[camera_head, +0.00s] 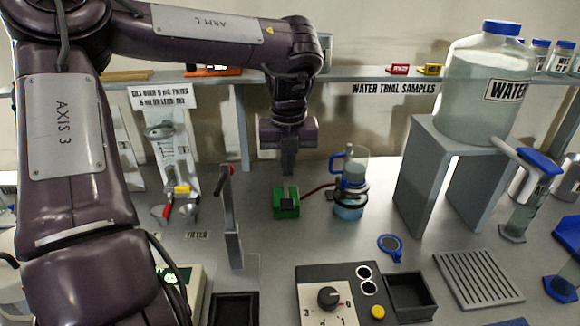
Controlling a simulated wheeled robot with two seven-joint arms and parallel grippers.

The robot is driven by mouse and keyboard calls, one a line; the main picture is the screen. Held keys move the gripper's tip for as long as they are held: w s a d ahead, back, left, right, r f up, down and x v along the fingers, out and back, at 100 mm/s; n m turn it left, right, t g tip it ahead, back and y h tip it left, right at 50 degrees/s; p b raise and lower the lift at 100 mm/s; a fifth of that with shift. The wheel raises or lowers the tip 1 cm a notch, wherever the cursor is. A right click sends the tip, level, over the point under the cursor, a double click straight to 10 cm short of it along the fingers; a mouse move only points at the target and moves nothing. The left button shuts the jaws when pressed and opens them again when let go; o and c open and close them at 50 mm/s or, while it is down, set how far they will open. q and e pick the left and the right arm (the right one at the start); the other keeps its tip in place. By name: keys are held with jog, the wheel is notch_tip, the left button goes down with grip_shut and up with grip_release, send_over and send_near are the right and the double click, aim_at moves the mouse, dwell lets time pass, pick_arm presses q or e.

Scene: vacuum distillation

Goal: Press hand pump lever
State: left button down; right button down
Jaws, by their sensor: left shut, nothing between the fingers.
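My left gripper (289,170) points straight down over the green block, fingers shut and empty. Its tips look just above the block; I cannot tell whether they touch it. My right gripper is not in view.
A grey upright post (232,215) with a red tip stands left of the block. A grey stand (420,180) carries a large water jar (480,90) at right. A dial box (328,297) lies in front. The bench between block and dial box is clear.

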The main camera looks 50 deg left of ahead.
pick_arm(q)
notch_tip(320, 180, up, 3)
jog(key=shift+s+d+r, duration=0.1)
jog(key=shift+r, duration=0.1)
dwell(2.2)
